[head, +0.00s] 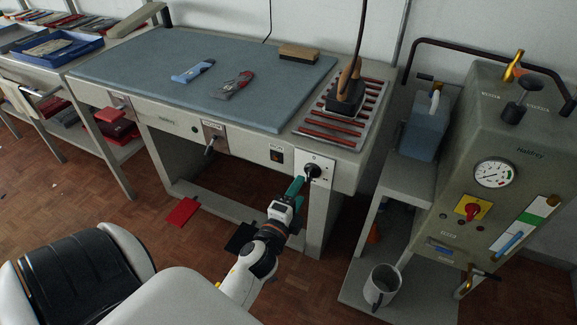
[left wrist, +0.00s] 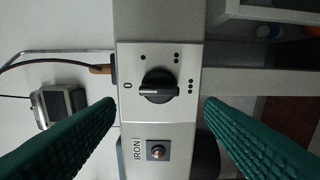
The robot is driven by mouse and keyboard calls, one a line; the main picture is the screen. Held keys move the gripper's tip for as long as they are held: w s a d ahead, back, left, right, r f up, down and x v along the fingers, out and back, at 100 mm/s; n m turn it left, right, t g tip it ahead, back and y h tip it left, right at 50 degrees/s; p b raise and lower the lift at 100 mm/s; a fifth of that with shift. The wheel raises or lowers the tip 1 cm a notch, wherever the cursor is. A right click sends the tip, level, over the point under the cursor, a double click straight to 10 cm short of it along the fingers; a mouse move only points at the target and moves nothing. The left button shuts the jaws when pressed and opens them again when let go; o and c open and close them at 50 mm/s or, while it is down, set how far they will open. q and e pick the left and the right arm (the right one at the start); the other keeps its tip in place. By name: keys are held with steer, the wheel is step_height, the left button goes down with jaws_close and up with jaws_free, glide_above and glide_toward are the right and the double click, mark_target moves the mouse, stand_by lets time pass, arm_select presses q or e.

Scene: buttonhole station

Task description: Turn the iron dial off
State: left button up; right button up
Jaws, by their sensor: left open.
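The iron dial (head: 314,170) is a black round knob on a pale plate at the front right of the table. In the left wrist view the dial (left wrist: 158,86) shows a raised bar lying across the picture, with a light line on its left part, facing the 0 mark. Dot marks stand above and to the right. An IRON label with a small round part (left wrist: 158,150) is below. My left gripper (head: 298,187) is open in front of the plate; its green fingers (left wrist: 160,115) stand on either side of the dial, apart from it. My right gripper is not in view.
The iron (head: 346,97) stands on a red-barred rest (head: 309,132) on the table. A grey boiler (head: 478,150) with gauge and red switch (head: 472,211) is at the right. A mug (head: 382,287) stands on the low shelf.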

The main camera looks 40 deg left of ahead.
arm_select(q)
steer(key=v, duration=0.6)
steer(key=shift+b, duration=0.35)
steer(key=shift+w+f, duration=0.1)
steer(key=s+d+f+n+g+h+p, duration=0.1)
steer(key=s+d+f+n+g, duration=0.15)
steer(key=f, duration=0.65)
steer(key=s+d+f+n+g+h+p, duration=0.1)
steer(key=s+d+f+n+g+h, duration=0.15)
steer(key=f, duration=0.65)
steer(key=s+d+f+n+g+p, duration=0.1)
steer(key=d+f+g, duration=0.15)
steer(key=f, duration=0.55)
steer(key=s+f+n+g+p, duration=0.1)
steer(key=s+f+n+g, duration=0.1)
steer(key=s+f, duration=0.3)
steer(key=s+f+n+g+p, duration=0.1)
steer(key=s+f+g, duration=0.3)
steer(key=s, duration=0.9)
steer(key=s+a+f+n+g+p, duration=0.1)
steer(key=s+f+n+g, duration=0.2)
steer(key=s+f, duration=0.4)
steer(key=shift+s+f+n+h, duration=0.35)
steer(key=shift+s+h, duration=0.1)
steer(key=shift+s, duration=0.5)
